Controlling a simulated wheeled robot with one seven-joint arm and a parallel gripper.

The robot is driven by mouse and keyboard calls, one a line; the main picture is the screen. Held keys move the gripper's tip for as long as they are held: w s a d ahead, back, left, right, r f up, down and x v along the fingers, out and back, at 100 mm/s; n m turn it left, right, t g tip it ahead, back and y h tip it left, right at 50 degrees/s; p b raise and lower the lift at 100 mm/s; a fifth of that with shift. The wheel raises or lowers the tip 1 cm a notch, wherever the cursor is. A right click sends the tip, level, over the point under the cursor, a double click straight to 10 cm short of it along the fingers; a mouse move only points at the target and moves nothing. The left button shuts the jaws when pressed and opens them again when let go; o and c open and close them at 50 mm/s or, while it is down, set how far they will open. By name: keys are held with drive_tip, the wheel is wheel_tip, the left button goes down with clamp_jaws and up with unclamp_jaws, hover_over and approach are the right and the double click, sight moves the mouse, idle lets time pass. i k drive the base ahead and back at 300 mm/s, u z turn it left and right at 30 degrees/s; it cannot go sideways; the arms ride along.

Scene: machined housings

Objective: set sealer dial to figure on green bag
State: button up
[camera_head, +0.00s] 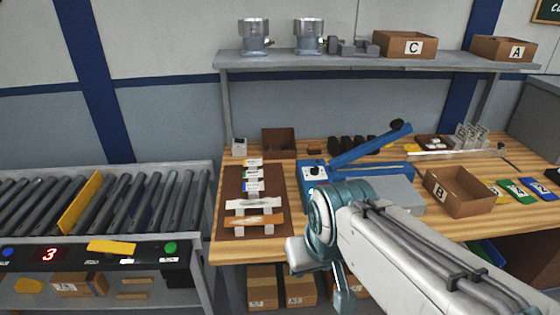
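The blue sealer (325,178) stands on the wooden bench with its long blue lever (370,145) raised to the right. Its dial (314,171) is a small dark knob on a white plate at the left front; its figures and pointer are too small to read. A green flat piece (517,190), perhaps the green bag, lies at the bench's right between a yellow and a blue one; its figure is unreadable. My gripper (322,270) hangs in front of the bench, below and apart from the dial. Its fingers are not clear enough to tell open from shut.
A brown board (232,190) with small labelled strips lies left of the sealer. Open box B (460,192) stands right of it. A shelf (370,62) runs above. A roller conveyor (120,205) with a display reading 3 is at left.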

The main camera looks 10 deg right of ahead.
sight(314, 170)
drive_tip(key=z, duration=0.05)
drive_tip(key=i, duration=0.95)
drive_tip(key=z, duration=0.6)
